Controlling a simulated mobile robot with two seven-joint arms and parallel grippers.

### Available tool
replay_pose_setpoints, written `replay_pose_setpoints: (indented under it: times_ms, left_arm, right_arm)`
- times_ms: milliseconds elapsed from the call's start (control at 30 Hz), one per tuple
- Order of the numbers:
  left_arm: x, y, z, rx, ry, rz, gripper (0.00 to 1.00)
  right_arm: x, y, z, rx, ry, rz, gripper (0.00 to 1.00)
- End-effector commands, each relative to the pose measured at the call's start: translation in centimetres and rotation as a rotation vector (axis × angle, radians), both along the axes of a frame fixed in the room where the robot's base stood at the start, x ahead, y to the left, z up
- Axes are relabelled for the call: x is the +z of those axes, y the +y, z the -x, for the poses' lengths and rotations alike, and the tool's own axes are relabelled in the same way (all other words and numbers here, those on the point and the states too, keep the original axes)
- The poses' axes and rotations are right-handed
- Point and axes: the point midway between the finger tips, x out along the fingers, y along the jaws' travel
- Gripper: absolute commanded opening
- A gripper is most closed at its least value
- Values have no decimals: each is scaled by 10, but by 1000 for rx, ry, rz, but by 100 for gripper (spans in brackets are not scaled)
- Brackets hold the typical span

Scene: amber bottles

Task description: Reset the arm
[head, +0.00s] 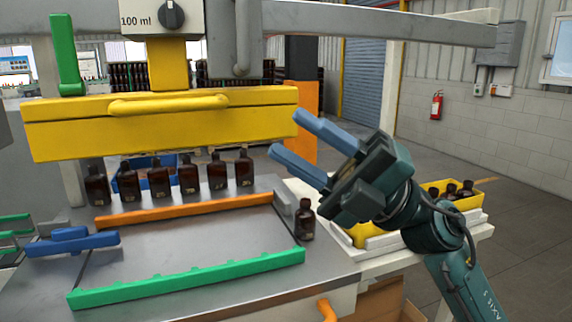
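My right gripper (284,134) comes in from the right, raised above the right part of the machine. Its two blue fingers point up and left, spread apart, with nothing between them. A single amber bottle (306,222) stands upright below the gripper, at the right edge of the metal worktop (190,238), apart from the fingers. Several amber bottles (160,180) stand in a row under the yellow filling head (165,122), behind the orange rail (185,210). My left gripper is not in view.
A green rail (190,277) runs along the worktop's front, and a blue handle (70,241) sits at its left. A yellow crate (452,199) with several bottles stands at the right, partly behind my arm. The worktop between the rails is clear.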

Motion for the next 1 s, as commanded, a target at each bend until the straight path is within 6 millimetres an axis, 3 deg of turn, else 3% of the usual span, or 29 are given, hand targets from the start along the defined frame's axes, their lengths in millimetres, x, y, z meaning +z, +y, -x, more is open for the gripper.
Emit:
replay_pose_setpoints:
  times_ms: [167,233,333,433,567,700,833,1000]
  left_arm:
    - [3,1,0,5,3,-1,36]
    - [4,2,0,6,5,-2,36]
    - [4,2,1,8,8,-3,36]
    - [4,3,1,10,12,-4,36]
    - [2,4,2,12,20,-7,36]
    - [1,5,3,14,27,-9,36]
    - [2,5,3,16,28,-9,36]
    - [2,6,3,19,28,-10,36]
  right_arm:
    - [-79,-37,-45,-78,438,-277,37]
    - [-120,-52,-60,-135,616,-366,37]
    - [-191,-73,-70,-232,883,-471,37]
    - [-265,-91,-65,-336,1138,-544,37]
    - [-360,-108,-37,-468,1452,-599,37]
    - [-447,-118,17,-597,1761,-614,37]
    - [-500,-122,67,-681,1979,-606,37]
    - [-532,-123,107,-734,2127,-591,37]
